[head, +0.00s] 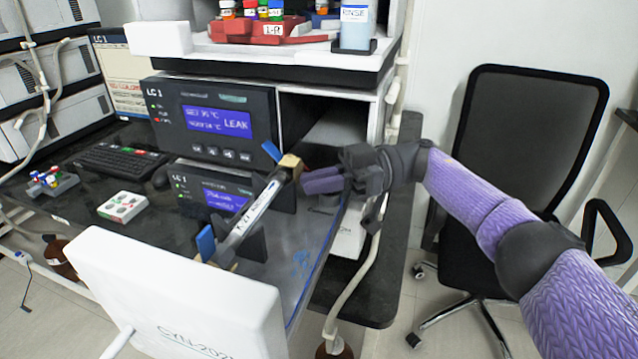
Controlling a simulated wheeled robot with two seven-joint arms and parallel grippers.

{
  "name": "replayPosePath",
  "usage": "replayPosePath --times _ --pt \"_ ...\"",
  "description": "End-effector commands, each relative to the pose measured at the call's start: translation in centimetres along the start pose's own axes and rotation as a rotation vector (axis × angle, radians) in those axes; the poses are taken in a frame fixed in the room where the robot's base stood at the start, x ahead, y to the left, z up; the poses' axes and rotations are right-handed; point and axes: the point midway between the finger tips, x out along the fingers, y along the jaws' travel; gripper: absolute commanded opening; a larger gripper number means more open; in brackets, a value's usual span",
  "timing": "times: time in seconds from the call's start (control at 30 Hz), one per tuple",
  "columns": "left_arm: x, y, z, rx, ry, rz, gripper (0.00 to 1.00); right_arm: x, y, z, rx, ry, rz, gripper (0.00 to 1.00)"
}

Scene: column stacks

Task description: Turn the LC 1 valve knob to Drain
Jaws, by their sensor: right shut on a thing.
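The upper LC 1 unit (212,118) is black, and its blue screen reads LEAK. A lower black unit (203,194) with another blue screen is partly covered. My right gripper (306,182) reaches in from the right, with its purple fingers pointing left at the lower unit's right end. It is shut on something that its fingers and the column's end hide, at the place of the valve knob. The knob's setting and any Drain mark cannot be read. A tan end fitting (290,164) of a slanted column (253,218) is close to the fingertips. My left gripper is not in view.
A white panel (180,300) fills the front left. A keyboard (118,160), a white block (123,207) and a small vial rack (51,184) are on the dark bench. A red tray (255,28) and bottle (354,22) stand above. A black chair (525,130) is at right.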

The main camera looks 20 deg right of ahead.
Motion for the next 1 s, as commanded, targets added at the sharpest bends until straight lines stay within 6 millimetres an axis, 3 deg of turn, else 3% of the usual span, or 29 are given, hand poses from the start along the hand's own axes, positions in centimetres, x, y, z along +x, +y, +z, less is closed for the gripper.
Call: replayPosePath --times 0.2,0.23,0.4,0.73,0.87,1.0 --pt "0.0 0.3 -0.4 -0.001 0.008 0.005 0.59 0.0 0.0 0.0 0.001 -0.001 0.0 0.0" --pt "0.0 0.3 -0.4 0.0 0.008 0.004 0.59 0.0 0.0 0.0 0.001 -0.001 0.0 0.17" --pt "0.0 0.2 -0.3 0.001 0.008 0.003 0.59 0.0 0.0 0.0 0.0 0.0 0.0 0.49" --pt "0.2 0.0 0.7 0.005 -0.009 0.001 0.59 -0.5 0.0 0.1 0.0 0.0 0.001 0.49" --pt "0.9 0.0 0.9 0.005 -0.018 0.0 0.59 -2.7 0.1 0.3 0.001 0.0 0.005 0.49" --pt "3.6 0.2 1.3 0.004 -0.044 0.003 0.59 -5.7 0.3 1.1 0.002 0.001 0.005 0.49"
